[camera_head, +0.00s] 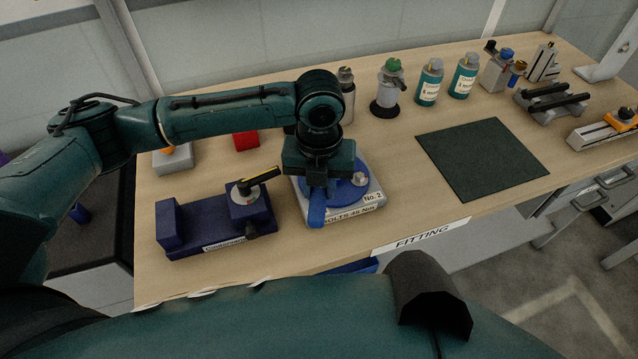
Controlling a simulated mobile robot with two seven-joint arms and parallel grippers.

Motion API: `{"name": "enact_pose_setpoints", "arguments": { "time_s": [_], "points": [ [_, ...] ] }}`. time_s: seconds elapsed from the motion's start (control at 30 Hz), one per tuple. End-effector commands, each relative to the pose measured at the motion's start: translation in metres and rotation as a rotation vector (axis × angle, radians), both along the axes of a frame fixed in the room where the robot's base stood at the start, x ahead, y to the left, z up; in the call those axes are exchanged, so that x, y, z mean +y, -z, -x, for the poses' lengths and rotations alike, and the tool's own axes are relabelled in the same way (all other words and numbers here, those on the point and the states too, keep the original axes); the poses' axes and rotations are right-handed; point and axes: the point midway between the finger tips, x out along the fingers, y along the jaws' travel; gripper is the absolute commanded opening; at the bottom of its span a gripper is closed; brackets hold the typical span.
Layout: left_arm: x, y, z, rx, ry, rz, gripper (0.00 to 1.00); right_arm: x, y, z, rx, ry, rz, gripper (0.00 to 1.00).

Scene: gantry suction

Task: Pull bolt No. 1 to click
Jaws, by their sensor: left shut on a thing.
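A light grey plate (345,212) lies on the bench near its front edge, with a round blue flange (352,192) on top. Its front labels read "No. 2" and something like "BOLTS 45 Nm". A small grey bolt head (360,180) shows at the flange's right side. My left gripper (318,190) is over the left part of the flange, pointing down, shut on a blue handle-like tool (316,212). The tool's end juts toward the front edge. Bolt No. 1 cannot be made out; my gripper hides part of the flange. My right gripper is not in view.
A dark blue clamp fixture (205,230) with a black-and-yellow lever stands close left of the plate. A red block (246,140) is behind it. A dark green mat (482,158) lies bare at right. Teal canisters (430,82) and other tools line the back.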

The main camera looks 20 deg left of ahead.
Motion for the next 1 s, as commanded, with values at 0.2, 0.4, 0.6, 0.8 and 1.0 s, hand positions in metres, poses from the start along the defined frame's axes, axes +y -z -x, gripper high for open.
{"name": "enact_pose_setpoints", "arguments": {
  "time_s": [0.2,0.4,0.6,0.8,1.0],
  "points": [
    [0.000,-0.009,-0.001,-0.004,0.000,0.001,0.00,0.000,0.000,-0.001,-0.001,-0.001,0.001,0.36],
    [0.000,-0.028,-0.001,-0.005,0.001,0.002,0.00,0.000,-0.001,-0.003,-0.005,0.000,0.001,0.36],
    [0.000,-0.041,-0.001,-0.003,0.000,0.000,0.00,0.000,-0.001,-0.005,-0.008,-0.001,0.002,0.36],
    [0.000,-0.041,-0.001,-0.002,0.000,0.001,0.00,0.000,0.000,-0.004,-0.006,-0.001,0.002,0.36],
    [0.006,-0.038,0.005,-0.003,0.008,0.006,0.00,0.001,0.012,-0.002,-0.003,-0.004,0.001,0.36]
  ]
}}
